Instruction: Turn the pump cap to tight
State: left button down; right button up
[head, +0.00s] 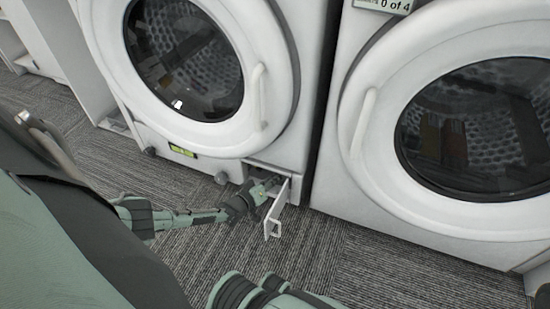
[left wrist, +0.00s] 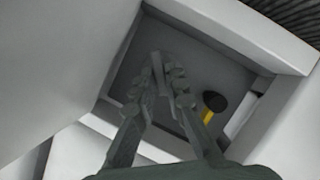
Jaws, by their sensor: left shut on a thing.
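My left gripper (head: 268,186) reaches into the small open compartment at the lower right of the left washer. In the left wrist view its fingers (left wrist: 158,66) are close together at the tips, shut on a thin grey piece that looks like the grip of the pump cap (left wrist: 157,71). The rest of the cap is hard to make out against the dark grey recess. A black rounded piece with a yellow stem (left wrist: 212,104) shows to the right of the fingers; I cannot tell whether it belongs to the cap. My right gripper is not in view.
The white compartment flap (head: 276,212) stands open, just right of my left gripper. The left washer (head: 222,172) and right washer (head: 349,198) have closed round doors. A yellow-green label (head: 183,151) is on the left washer. The grey carpet (head: 200,258) in front is mostly clear.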

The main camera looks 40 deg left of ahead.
pick_arm(q)
jog(key=shift+d+r+m+g+y+p, duration=0.15)
jog(key=shift+r+m+g+y+p, duration=0.15)
jog(key=shift+m+y+p, duration=0.3)
jog(key=shift+f+m, duration=0.25)
jog(key=shift+m, duration=0.25)
jog(key=c, duration=1.6)
grip_release()
jog(key=shift+o, duration=0.2)
jog(key=shift+s+r, duration=0.1)
jog(key=shift+s, duration=0.4)
jog(key=v, duration=1.1)
jog(key=shift+r, duration=0.2)
jog(key=shift+w+p, duration=0.1)
jog(key=shift+p, duration=0.2)
